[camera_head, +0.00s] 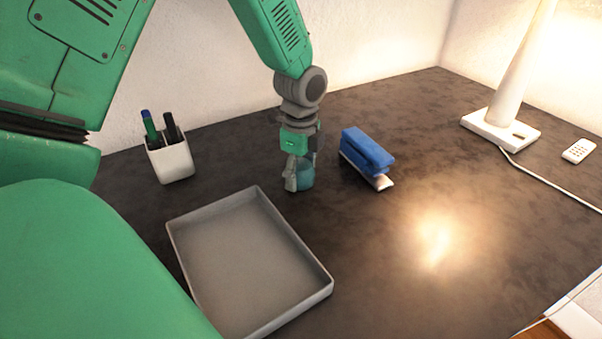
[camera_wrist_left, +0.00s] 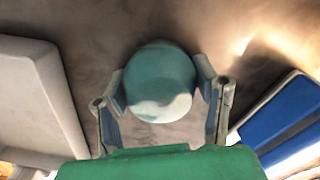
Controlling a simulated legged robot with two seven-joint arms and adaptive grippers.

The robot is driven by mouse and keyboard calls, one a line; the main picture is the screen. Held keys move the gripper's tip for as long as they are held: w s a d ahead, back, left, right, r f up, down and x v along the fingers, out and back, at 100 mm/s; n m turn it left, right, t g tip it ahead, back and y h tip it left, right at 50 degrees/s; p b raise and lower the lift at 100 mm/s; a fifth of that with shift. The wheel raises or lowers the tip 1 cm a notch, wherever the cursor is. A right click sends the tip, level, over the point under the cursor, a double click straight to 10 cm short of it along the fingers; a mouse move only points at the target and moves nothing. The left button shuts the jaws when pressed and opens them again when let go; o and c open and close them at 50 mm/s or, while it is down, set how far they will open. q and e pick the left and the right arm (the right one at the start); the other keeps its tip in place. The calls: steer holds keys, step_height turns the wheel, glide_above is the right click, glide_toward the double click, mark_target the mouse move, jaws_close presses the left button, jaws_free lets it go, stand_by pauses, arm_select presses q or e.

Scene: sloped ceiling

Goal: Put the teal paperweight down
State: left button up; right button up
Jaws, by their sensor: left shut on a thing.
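The teal paperweight (camera_wrist_left: 160,80) is a rounded, shiny piece between the two fingers of my left gripper (camera_wrist_left: 163,92) in the left wrist view. Both fingers press on its sides. In the head view my left gripper (camera_head: 299,180) points down between the grey tray and the blue stapler, with the teal paperweight (camera_head: 306,175) partly hidden behind a finger. The paperweight is at or just above the dark desk (camera_head: 400,255); I cannot tell whether it touches. My right gripper is not in view.
An empty grey tray (camera_head: 324,287) lies to the left and in front of the gripper. A blue stapler (camera_head: 366,155) stands close on the right. A white pen cup (camera_head: 172,163) is at the back left. A lamp base (camera_head: 485,130) and remote (camera_head: 579,151) are at the right. The desk's right middle is clear.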

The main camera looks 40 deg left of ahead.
mark_target(303, 163)
arm_select(q)
steer(key=shift+d+r, duration=0.1)
steer(key=shift+d, duration=0.3)
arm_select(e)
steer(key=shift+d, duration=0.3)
arm_select(q)
steer(key=o, duration=1.6)
steer(key=shift+o, duration=0.2)
steer(key=shift+a, duration=0.1)
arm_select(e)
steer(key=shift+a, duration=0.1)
arm_select(q)
steer(key=shift+a+r, duration=0.1)
steer(key=shift+a, duration=0.05)
step_height(303, 163, up, 11)
steer(key=p, duration=0.3)
steer(key=shift+w, duration=0.1)
steer(key=shift+r, duration=0.4)
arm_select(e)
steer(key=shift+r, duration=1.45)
